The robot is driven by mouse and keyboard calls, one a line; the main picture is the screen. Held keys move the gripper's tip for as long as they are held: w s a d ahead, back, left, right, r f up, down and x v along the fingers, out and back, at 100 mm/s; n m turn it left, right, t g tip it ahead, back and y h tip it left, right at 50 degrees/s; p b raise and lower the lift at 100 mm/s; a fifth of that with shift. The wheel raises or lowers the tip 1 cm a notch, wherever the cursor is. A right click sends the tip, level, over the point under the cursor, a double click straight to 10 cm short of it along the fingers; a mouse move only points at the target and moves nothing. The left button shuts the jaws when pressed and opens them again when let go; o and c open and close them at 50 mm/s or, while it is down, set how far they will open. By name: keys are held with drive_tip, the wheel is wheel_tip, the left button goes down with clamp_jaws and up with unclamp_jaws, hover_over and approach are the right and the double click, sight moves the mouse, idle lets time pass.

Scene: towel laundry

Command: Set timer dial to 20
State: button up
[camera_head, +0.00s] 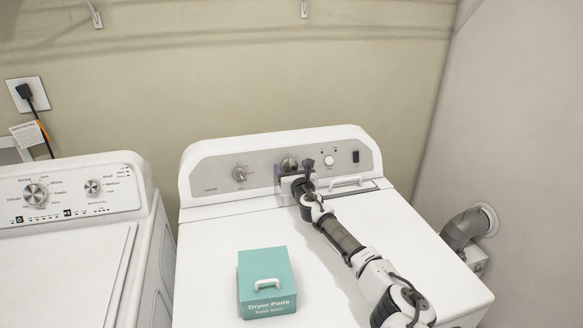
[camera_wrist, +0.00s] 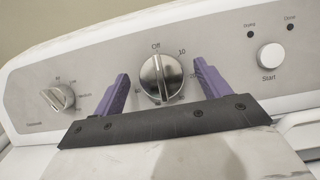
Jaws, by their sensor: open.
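The timer dial (camera_wrist: 161,79) is a round silver knob with a raised grip bar, at the middle of the dryer's control panel in the wrist view. Its bar stands nearly upright, with its upper end towards "Off". A "10" mark is to the upper right; other marks are partly hidden by my fingers. My gripper (camera_wrist: 161,70) is open, with one purple finger on each side of the dial. I cannot tell whether the fingers touch it. In the head view the dial (camera_head: 289,164) shows just above my gripper (camera_head: 291,174), which partly covers it.
A second dial (camera_wrist: 58,98) is left of the timer, and a round Start button (camera_wrist: 270,56) is right. A teal Dryer Pads box (camera_head: 266,283) stands on the dryer top (camera_head: 215,240). A washer (camera_head: 65,260) is at left.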

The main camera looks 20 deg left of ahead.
drive_tip(key=shift+w+a, duration=0.15)
drive_tip(key=shift+w, duration=0.1)
drive_tip(key=c, duration=0.9)
drive_tip(key=shift+c, duration=0.2)
drive_tip(key=shift+m, duration=0.4)
